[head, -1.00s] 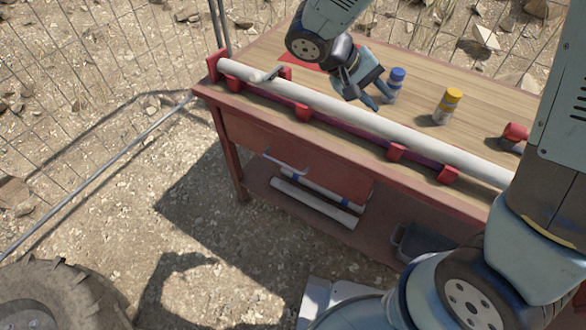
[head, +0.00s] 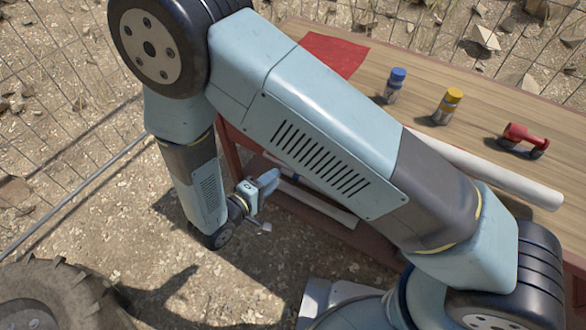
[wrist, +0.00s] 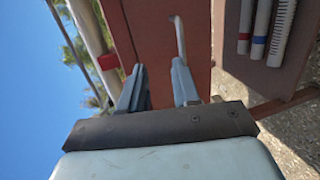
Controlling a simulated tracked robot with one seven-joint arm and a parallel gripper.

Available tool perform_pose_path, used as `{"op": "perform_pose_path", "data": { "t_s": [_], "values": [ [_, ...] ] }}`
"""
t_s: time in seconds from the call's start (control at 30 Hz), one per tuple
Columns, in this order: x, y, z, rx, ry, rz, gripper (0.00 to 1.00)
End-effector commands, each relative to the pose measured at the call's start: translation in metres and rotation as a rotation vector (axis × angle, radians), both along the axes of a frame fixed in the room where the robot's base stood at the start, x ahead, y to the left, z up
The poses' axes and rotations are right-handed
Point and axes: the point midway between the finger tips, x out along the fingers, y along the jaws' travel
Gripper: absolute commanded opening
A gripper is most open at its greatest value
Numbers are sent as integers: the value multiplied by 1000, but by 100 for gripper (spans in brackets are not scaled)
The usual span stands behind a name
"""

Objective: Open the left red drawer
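The red drawer front (wrist: 150,25) fills the middle of the wrist view, which is turned on its side. Its pale bar handle (wrist: 180,38) stands out from the panel. My gripper (wrist: 158,66) is open and empty, facing the panel. Its right finger in the wrist view overlaps one end of the handle; I cannot tell whether they touch. The handle does not show between the fingers. In the head view my gripper (head: 262,190) is low in front of the bench, and my arm hides most of the drawer front and its handle.
White pipes (wrist: 262,30) lie on the lower shelf. On the wooden bench top (head: 420,75) are a blue-capped bottle (head: 395,86), a yellow-capped bottle (head: 446,106), a red tool (head: 524,140), a red sheet (head: 325,52) and a long white pipe (head: 500,175). Gravel ground before the bench is open.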

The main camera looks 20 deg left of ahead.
Motion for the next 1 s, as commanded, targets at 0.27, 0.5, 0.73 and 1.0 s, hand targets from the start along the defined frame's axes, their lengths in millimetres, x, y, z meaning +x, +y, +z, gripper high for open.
{"op": "perform_pose_path", "data": {
  "t_s": [0.27,0.5,0.73,1.0],
  "values": [
    [-27,12,-34,3,-32,113,31],
    [-7,5,-40,4,-34,114,31],
    [30,-6,-48,4,-33,113,31],
    [73,-18,-57,4,-33,114,31]
  ]
}}
